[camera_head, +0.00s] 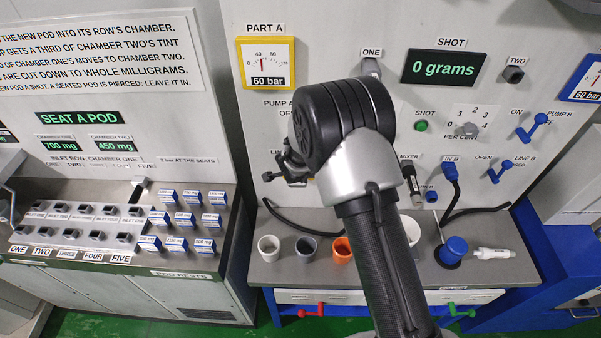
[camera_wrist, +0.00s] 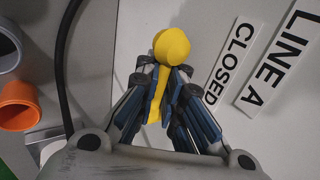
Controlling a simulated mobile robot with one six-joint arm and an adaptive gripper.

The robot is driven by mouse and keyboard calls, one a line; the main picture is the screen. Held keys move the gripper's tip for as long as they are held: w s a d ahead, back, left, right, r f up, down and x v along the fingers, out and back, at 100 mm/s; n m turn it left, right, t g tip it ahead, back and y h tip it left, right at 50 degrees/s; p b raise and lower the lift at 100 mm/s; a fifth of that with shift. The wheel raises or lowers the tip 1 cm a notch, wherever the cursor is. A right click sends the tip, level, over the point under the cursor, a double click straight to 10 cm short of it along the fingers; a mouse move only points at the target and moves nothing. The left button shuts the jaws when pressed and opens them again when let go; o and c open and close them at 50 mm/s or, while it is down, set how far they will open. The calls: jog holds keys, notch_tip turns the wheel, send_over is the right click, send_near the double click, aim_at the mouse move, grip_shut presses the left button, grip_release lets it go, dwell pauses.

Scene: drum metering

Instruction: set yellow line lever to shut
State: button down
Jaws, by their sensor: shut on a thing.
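The yellow line lever (camera_wrist: 172,46) shows in the wrist view, with a rounded knob and a stem running down between the fingers. My gripper (camera_wrist: 160,88) is shut on the lever's stem, just below the knob. A sign reading LINE A (camera_wrist: 282,60) and a sign reading CLOSED (camera_wrist: 234,50) are on the panel to the right of the lever. In the head view my gripper (camera_head: 268,177) is at the left part of the panel, and my arm hides the yellow lever there.
A blue LINE B lever (camera_head: 499,172) and a blue pump B lever (camera_head: 532,127) are on the right of the panel. White, grey and orange cups (camera_head: 342,249) stand on the ledge below. A black hose (camera_wrist: 62,60) runs left of the lever.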

jog(key=shift+w+a+r, duration=0.1)
jog(key=shift+a+r, duration=0.15)
jog(key=shift+a, duration=0.25)
jog(key=c, duration=1.9)
grip_release()
jog(key=shift+o, duration=0.9)
jog(key=shift+a+f, duration=0.2)
jog(key=shift+a, duration=0.1)
jog(key=shift+d, duration=0.25)
jog(key=shift+s+r, duration=0.25)
jog(key=v, duration=1.1)
jog(key=shift+s+a+r, duration=0.15)
jog(key=shift+s+r, duration=0.05)
